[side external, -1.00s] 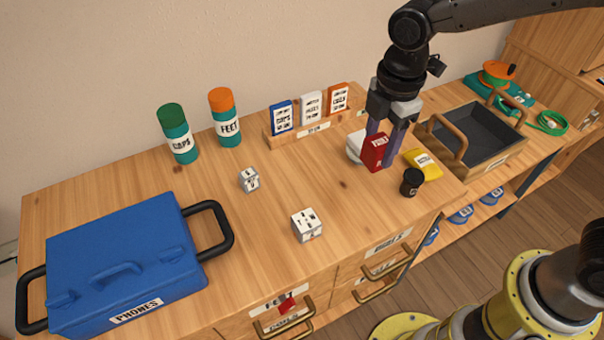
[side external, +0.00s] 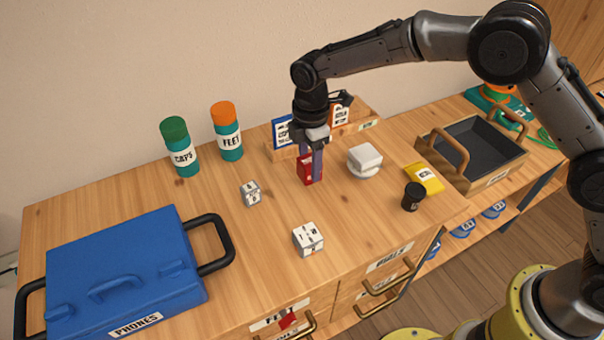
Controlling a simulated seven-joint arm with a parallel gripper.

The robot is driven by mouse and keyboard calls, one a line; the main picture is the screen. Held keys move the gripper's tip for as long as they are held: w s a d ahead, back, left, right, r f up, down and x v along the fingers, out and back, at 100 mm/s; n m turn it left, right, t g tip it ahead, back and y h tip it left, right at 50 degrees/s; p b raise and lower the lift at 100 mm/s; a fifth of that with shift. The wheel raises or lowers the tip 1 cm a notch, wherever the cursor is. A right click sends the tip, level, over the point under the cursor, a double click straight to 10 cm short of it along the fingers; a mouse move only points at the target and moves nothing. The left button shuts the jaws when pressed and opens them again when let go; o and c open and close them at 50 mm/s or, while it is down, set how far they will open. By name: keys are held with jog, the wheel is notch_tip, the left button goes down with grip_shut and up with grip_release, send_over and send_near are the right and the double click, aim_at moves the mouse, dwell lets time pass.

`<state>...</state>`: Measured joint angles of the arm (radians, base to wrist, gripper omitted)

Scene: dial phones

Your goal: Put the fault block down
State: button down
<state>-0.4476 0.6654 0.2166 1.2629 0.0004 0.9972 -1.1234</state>
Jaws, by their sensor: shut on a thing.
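My gripper (side external: 312,172) is shut on a red block (side external: 304,170) with a white label, which I take to be the fault block; the label is too small to read. The block is upright, in front of the card rack (side external: 276,155) and left of a white block on a round white base (side external: 365,160). My fingers cover part of the red block. I cannot tell whether its underside touches the wooden top or hangs just above it.
Two white marked cubes (side external: 308,239) (side external: 250,193) stand at left and front. A yellow packet (side external: 423,178), a black jar (side external: 413,197) and a handled tray (side external: 447,167) are at right. Green-capped and orange-capped canisters (side external: 179,148) (side external: 226,132) stand behind; a blue case (side external: 120,270) is front left.

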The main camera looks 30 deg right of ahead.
aim_at(302, 176)
jog(key=shift+w+a+f, duration=0.25)
jog(key=shift+w+f, duration=0.2)
jog(key=shift+f, duration=0.15)
jog(key=shift+w+a+f, duration=0.2)
jog(key=shift+w+f, duration=0.2)
jog(key=shift+f, duration=1.7)
jog(key=shift+f, duration=0.1)
jog(key=shift+c, duration=1.3)
grip_release()
notch_tip(302, 176, up, 12)
jog(key=shift+r, duration=0.1)
jog(key=shift+r, duration=0.1)
